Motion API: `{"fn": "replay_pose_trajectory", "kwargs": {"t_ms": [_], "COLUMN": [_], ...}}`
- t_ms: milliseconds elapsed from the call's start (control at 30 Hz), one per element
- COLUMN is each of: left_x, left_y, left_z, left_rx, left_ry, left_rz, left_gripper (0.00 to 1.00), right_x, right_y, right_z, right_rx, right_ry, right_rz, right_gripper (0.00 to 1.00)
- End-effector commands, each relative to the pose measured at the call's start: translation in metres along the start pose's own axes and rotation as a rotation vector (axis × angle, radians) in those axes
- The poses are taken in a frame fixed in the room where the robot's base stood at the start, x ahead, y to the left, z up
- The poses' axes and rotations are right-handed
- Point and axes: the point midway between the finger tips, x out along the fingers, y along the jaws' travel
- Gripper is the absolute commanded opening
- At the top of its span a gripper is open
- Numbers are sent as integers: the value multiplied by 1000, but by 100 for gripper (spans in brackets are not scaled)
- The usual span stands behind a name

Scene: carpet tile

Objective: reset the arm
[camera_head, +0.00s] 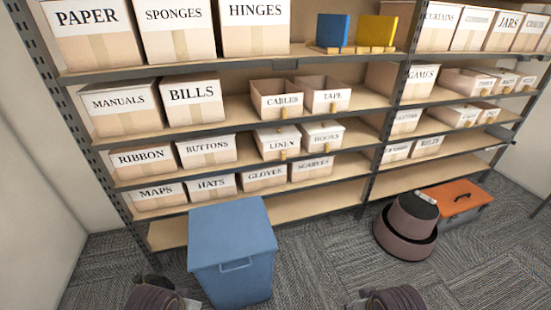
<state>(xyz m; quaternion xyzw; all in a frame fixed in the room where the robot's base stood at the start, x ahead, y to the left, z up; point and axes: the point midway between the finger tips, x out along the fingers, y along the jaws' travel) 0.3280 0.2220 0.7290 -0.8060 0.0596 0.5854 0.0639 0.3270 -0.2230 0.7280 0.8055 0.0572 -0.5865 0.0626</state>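Part of my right arm (395,298) shows at the bottom edge, right of centre, over the carpet. Both are cut off by the frame. I see no gripper fingers on either arm and nothing held.
A blue lidded bin (232,245) stands on the carpet before the shelving unit (280,63), which holds several labelled boxes. A round brown stool-like object (405,232) and an orange-lidded grey box (462,205) stand at right. Carpet between bin and stool is clear.

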Motion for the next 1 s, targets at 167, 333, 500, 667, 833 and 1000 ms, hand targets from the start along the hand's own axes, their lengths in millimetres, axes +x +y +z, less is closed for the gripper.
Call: {"fn": "replay_pose_trajectory", "kwargs": {"t_ms": [167,333,500,667,833,1000], "left_x": [9,21,37,58,92,131], "left_y": [-1,-1,-1,-2,-2,-3], "left_z": [2,2,3,5,12,23], "left_rx": [-5,-3,-1,1,5,9], "left_ry": [-7,-11,-16,-22,-37,-49], "left_rz": [-3,-4,-4,-5,-6,-8], "left_gripper": [0,0,0,0,0,0], "right_x": [7,20,36,57,91,130], "right_y": [0,0,0,1,1,2], "right_z": [0,0,1,4,10,21], "right_rx": [-1,-2,-4,-6,-10,-14], "right_ry": [-4,-8,-12,-20,-33,-47], "right_rz": [1,1,2,3,4,6], "right_gripper": [40,40,40,40,40,40]}}
